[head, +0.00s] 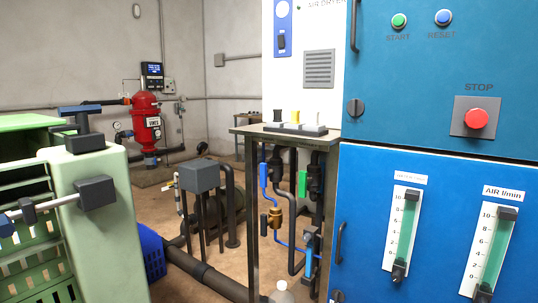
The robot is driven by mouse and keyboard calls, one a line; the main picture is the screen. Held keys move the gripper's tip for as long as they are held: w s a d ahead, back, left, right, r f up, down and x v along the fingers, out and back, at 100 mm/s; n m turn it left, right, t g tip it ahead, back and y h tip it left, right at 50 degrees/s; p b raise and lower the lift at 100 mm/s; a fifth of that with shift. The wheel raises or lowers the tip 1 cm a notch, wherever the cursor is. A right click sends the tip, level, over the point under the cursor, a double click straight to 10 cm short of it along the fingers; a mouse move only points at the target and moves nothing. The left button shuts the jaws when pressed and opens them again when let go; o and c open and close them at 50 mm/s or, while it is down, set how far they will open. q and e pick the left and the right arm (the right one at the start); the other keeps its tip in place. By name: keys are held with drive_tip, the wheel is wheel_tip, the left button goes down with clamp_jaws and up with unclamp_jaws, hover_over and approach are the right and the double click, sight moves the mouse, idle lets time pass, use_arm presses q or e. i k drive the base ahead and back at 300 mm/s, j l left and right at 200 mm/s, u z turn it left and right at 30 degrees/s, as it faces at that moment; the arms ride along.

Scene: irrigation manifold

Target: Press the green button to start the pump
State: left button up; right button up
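The green button (399,20) is a small round cap in a light ring, high on the blue control cabinet (430,60) at the right. The word START is printed under it. Nothing covers it, and whether it is pressed in cannot be told. The pump itself cannot be made out for certain. Neither of my grippers can be seen in the head view.
A blue RESET button (443,17) sits just right of the green one. A red STOP button (476,118) is lower right. Two flow tubes (406,228) (492,251) are below. A metal table (242,131) and green machine (115,215) stand left, with pipes (205,277) on the floor.

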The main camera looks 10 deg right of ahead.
sight(398, 20)
drive_tip(key=z, duration=1.5)
